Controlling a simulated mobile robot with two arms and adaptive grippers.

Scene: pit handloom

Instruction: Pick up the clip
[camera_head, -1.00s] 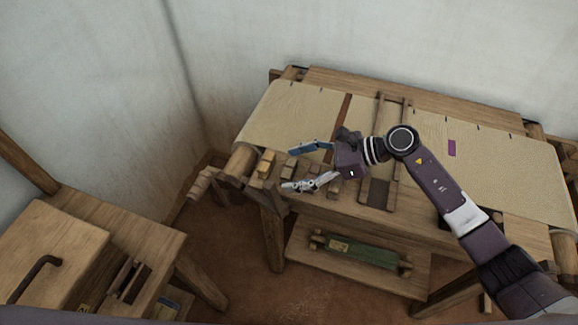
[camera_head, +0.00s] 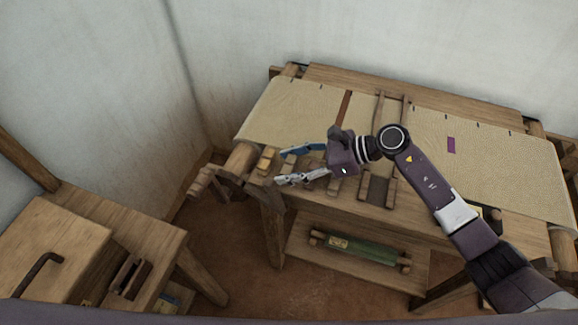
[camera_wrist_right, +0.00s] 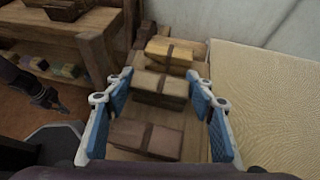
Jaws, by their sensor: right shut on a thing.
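Several small wooden block-like clips with dark bands stand in a row on the loom's front board. In the right wrist view, a light brown clip (camera_wrist_right: 160,88) is between the blue-padded fingertips of my right gripper (camera_wrist_right: 162,84). The gripper is shut on it, and the clip still appears to rest on the board. A yellower clip (camera_wrist_right: 169,56) stands beyond it, and a reddish-brown one (camera_wrist_right: 147,138) is nearer the palm. In the head view, my right gripper (camera_head: 290,165) reaches from the right; its fingers partly hide the clips. A dark part at the wrist view's left edge looks like my left gripper (camera_wrist_right: 42,92).
The loom's cream cloth (camera_head: 480,165) lies behind the board. A green roll (camera_head: 360,250) lies on the shelf below. A wooden bench (camera_head: 130,255) with a box stands at the left. Bare floor separates bench and loom.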

